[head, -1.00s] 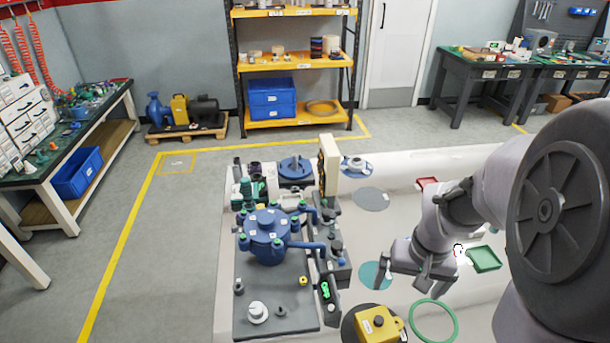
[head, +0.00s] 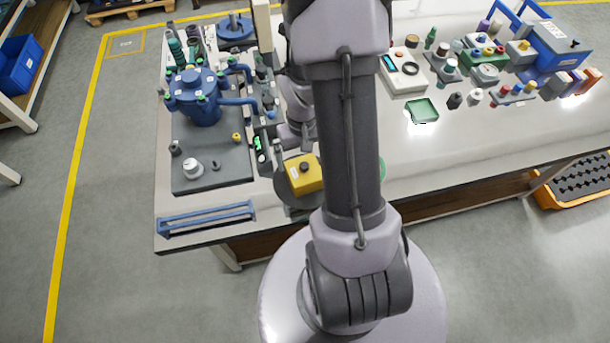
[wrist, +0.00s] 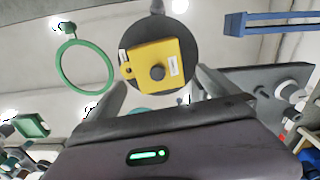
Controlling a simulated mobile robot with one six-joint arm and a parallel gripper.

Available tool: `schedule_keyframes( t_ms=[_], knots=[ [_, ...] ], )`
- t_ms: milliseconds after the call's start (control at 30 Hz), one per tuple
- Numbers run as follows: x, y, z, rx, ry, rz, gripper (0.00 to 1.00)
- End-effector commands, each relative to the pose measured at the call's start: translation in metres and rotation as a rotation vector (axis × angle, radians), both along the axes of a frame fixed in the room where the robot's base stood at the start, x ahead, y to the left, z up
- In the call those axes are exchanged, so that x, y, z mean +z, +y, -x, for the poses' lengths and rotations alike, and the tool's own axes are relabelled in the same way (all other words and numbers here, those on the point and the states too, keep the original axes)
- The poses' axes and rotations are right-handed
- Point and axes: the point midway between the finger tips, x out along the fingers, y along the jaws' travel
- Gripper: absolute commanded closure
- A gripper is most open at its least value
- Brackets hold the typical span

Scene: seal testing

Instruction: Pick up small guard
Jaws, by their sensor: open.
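The yellow piece that I take as the small guard (head: 304,174) is a squat block with a black knob and a pale label. It sits on a dark round pad (head: 283,190) near the front edge of the bench. The guard (wrist: 152,66) also shows in the wrist view, with a holed lug at its left, whole and unobstructed on the pad. My gripper (wrist: 160,88) is open and empty. Its two fingers reach toward the guard from below in that view, one on each side, apart from it.
A green ring (wrist: 84,67) lies beside the pad. A blue bar frame (head: 206,218) lies at the front left edge. A blue vessel (head: 196,94) with pipes stands on a dark plate behind it. A green tray (head: 422,111) and several fittings occupy the right side.

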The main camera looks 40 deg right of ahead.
Motion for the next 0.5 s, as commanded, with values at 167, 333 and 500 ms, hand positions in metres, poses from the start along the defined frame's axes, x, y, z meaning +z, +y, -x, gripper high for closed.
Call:
schedule_keyframes(
  t_ms=[167,333,500],
  knots=[
    [-0.027,-0.003,0.001,-0.001,0.002,-0.001,0.0],
    [-0.054,-0.004,0.001,0.0,0.0,0.0,0.0],
    [-0.051,-0.005,0.0,0.0,-0.001,0.0,0.0]
  ],
)
